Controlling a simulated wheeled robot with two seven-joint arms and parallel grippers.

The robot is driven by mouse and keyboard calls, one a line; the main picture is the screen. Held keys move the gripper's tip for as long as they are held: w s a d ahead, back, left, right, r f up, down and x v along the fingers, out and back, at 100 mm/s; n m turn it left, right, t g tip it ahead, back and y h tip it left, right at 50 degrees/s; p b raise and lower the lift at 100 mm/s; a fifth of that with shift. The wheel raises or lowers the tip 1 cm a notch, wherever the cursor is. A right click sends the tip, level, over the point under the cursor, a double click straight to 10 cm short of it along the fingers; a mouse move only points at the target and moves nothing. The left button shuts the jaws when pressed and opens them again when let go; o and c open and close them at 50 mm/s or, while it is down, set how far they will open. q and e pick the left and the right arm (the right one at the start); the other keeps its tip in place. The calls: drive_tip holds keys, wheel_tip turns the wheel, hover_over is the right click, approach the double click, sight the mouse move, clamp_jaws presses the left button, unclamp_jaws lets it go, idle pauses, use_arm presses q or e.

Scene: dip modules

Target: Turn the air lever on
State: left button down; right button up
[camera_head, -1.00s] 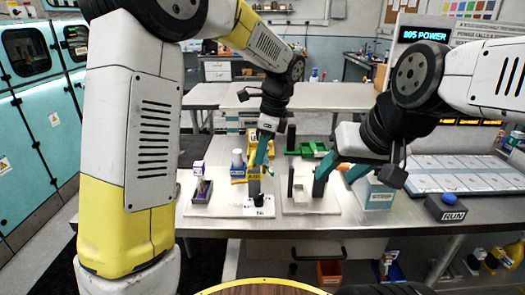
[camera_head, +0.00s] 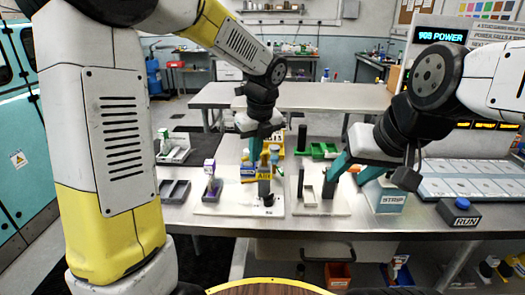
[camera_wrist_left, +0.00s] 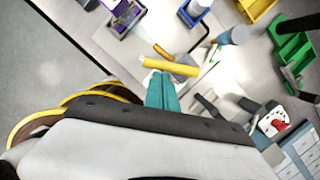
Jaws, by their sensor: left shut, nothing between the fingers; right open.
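The yellow AIR-marked part (camera_head: 264,172) stands on a white plate (camera_head: 230,208) at mid-table, by a dark grey post (camera_head: 264,188). In the left wrist view a yellow bar (camera_wrist_left: 172,66), which looks like the lever, lies across just beyond my fingertips. My left gripper (camera_head: 257,152) is shut and empty, pointing down behind the AIR part; its teal fingers (camera_wrist_left: 161,80) end close to the bar. I cannot tell whether they touch. My right gripper (camera_head: 350,180) is open and empty, low over the right-hand plate.
A second white plate (camera_head: 325,207) with a grey frame sits to the right, beside the STRIP box (camera_head: 390,200) and a RUN button box (camera_head: 459,212). A purple-topped module (camera_head: 211,180) is on the left. Green bins (camera_head: 322,150) stand behind. The table's front edge is clear.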

use_arm(q)
drive_tip(key=shift+w+a+m, duration=0.55)
drive_tip(key=shift+a+m, duration=0.2)
drive_tip(key=shift+m, duration=0.25)
drive_tip(key=shift+w+a, duration=0.15)
drive_tip(key=shift+w, duration=0.05)
